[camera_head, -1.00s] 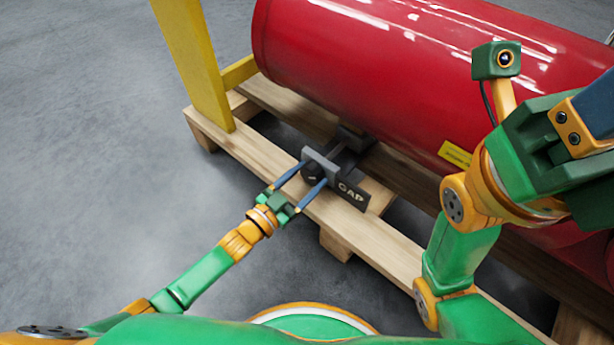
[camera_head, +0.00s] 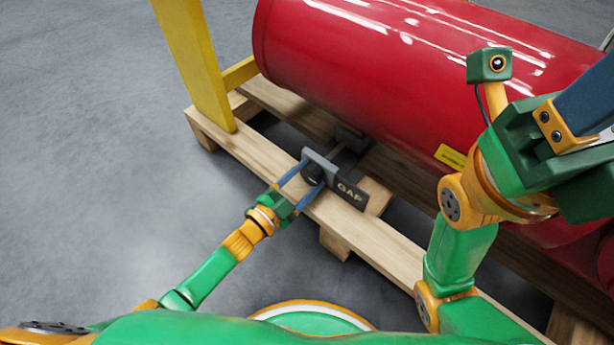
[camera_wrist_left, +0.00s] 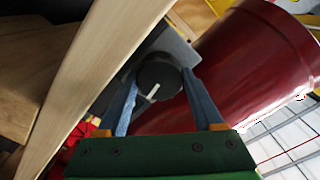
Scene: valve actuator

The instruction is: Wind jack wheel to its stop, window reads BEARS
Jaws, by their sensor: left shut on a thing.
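The jack wheel (camera_head: 312,174) is a small dark round knob on a grey bracket at the wooden skid, below the red cylinder. In the left wrist view the wheel (camera_wrist_left: 158,80) shows a white pointer line, tilted toward the upper right. The window plate (camera_head: 350,191) beside it reads GAP. My left gripper (camera_head: 306,180) has its blue fingers on both sides of the wheel and is shut on it. The gripper also shows in the left wrist view (camera_wrist_left: 160,92). My right arm is at the right of the head view; its gripper fingers are not visible.
The red cylinder (camera_head: 385,75) lies above the wooden skid (camera_head: 260,160). A yellow post (camera_head: 195,65) stands at the skid's left end. Clear grey floor (camera_head: 90,150) spreads to the left.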

